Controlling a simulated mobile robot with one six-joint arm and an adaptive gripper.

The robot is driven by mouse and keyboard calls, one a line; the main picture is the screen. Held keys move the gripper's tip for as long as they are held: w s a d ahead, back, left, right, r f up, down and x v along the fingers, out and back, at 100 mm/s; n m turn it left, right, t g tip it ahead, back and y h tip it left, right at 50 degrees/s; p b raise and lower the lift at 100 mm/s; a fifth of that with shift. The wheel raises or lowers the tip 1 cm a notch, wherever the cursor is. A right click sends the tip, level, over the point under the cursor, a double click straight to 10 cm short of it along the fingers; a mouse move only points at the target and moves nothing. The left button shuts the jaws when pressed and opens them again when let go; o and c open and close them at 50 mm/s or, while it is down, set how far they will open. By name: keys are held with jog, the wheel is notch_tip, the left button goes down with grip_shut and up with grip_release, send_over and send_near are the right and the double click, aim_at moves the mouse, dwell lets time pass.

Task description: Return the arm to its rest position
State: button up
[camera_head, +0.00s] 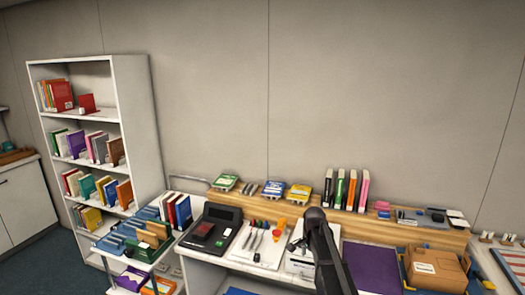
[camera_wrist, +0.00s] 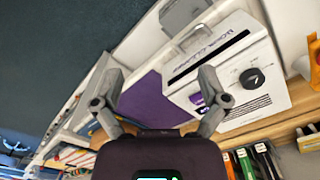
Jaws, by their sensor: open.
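My gripper (camera_wrist: 160,75) shows in the wrist view with its two grey fingers spread wide and nothing between them. It is above a counter, with a purple mat (camera_wrist: 155,98) and a white machine with a dark slot and a black knob (camera_wrist: 245,65) beyond the fingers. In the head view my dark arm (camera_head: 328,255) rises from the bottom edge in front of the counter. The gripper's fingers cannot be made out there.
The wooden ledge (camera_head: 290,207) holds several books and small packs. A black register (camera_head: 213,228), a white tool tray (camera_head: 250,256), a purple mat (camera_head: 372,268) and a cardboard box (camera_head: 436,268) sit on the counter. A white bookshelf (camera_head: 135,130) stands left. The wall above is clear.

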jog(key=s+f+n+b, duration=0.4)
jog(key=s+n, duration=0.2)
jog(key=s, duration=0.6)
jog(key=s+f+n+b, duration=0.4)
jog(key=s+n, duration=0.2)
jog(key=s, duration=0.6)
jog(key=shift+s+a+f, duration=0.25)
dwell(0.4)
